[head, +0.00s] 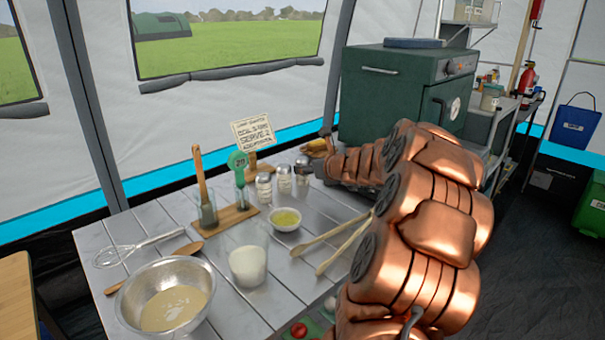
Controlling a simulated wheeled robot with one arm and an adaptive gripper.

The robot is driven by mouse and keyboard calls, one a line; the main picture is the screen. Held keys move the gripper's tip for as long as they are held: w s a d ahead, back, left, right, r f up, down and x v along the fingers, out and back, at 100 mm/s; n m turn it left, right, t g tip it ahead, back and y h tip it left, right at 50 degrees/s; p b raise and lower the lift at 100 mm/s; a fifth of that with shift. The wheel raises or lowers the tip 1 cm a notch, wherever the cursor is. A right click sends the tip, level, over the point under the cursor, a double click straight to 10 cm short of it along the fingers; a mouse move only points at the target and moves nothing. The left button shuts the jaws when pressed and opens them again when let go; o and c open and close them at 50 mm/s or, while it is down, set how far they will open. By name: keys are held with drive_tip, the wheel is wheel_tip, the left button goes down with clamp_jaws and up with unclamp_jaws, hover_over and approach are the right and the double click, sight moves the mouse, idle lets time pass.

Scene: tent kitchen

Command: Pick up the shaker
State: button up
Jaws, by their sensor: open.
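Several small glass shakers with metal caps stand in a row on the grey slatted table. The left shaker (264,188), the middle shaker (284,181) and the right shaker (301,178) are upright. My copper arm reaches in from the right. My gripper (313,167) is at its far end, small and dark, just right of the right shaker and close to it. It is open. Its fingers are partly hidden, and I cannot tell whether they touch or surround the right shaker.
A small bowl of yellow liquid (286,219), a glass of white liquid (247,264) and wooden tongs (335,240) are nearby. A metal bowl of batter (168,298) and whisk (135,248) are left. A green oven (390,95) stands behind.

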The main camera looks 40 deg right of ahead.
drive_tip(key=shift+x, duration=1.8)
drive_tip(key=shift+f, duration=0.15)
drive_tip(key=c, duration=1)
